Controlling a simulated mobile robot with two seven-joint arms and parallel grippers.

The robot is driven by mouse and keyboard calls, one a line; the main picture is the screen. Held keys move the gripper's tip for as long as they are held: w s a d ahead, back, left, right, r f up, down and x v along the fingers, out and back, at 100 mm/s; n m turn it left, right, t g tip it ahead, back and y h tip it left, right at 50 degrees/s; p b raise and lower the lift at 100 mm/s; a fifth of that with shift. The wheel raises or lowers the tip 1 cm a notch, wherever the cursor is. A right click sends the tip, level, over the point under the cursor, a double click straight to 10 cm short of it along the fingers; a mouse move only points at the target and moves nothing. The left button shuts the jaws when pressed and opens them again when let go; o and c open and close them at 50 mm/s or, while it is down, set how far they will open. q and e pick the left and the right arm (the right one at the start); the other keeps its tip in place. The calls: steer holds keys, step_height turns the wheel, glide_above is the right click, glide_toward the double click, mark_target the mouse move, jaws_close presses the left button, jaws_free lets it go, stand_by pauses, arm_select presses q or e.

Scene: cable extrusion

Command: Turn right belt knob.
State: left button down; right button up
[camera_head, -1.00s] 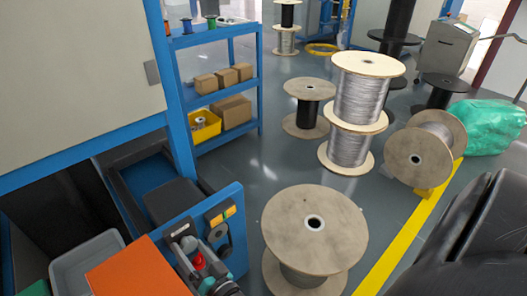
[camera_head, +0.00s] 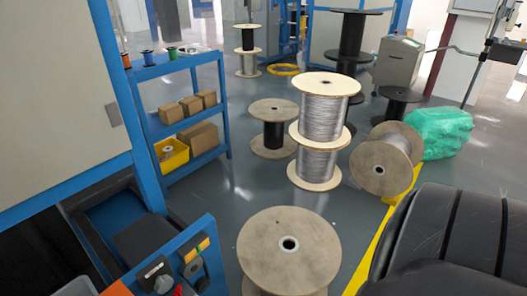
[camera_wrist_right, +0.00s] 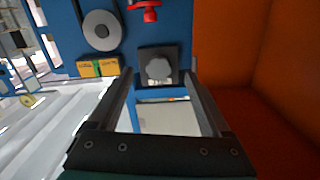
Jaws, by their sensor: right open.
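A round, lobed grey knob (camera_wrist_right: 158,68) on a dark square plate sits on the blue panel (camera_wrist_right: 178,35) in the right wrist view. It shows between the fingertips of my right gripper (camera_wrist_right: 158,82). That gripper is open and empty, and I cannot tell how far the tips are from the panel. In the head view the knob (camera_head: 154,269) is at the lower left on the blue panel. No lettering that names it can be read. My left gripper is in neither view.
An orange surface (camera_wrist_right: 245,60) stands at the right in the wrist view. Wooden spools (camera_head: 289,252) stand on the floor beyond.

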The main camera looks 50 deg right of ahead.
arm_select(q)
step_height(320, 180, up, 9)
steer(key=p, duration=0.8)
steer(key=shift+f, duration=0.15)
arm_select(e)
steer(key=s+d+f+n+g, duration=0.1)
steer(key=s+d+f+g, duration=0.2)
steer(key=s+f+g, duration=0.2)
steer(key=s+d+f+n+g, duration=0.2)
steer(key=s+f+g, duration=0.4)
steer(key=s, duration=0.6)
step_height(320, 180, down, 2)
steer(key=shift+s+d+f, duration=0.1)
steer(key=shift+s+d, duration=0.05)
steer(key=shift+d, duration=0.7)
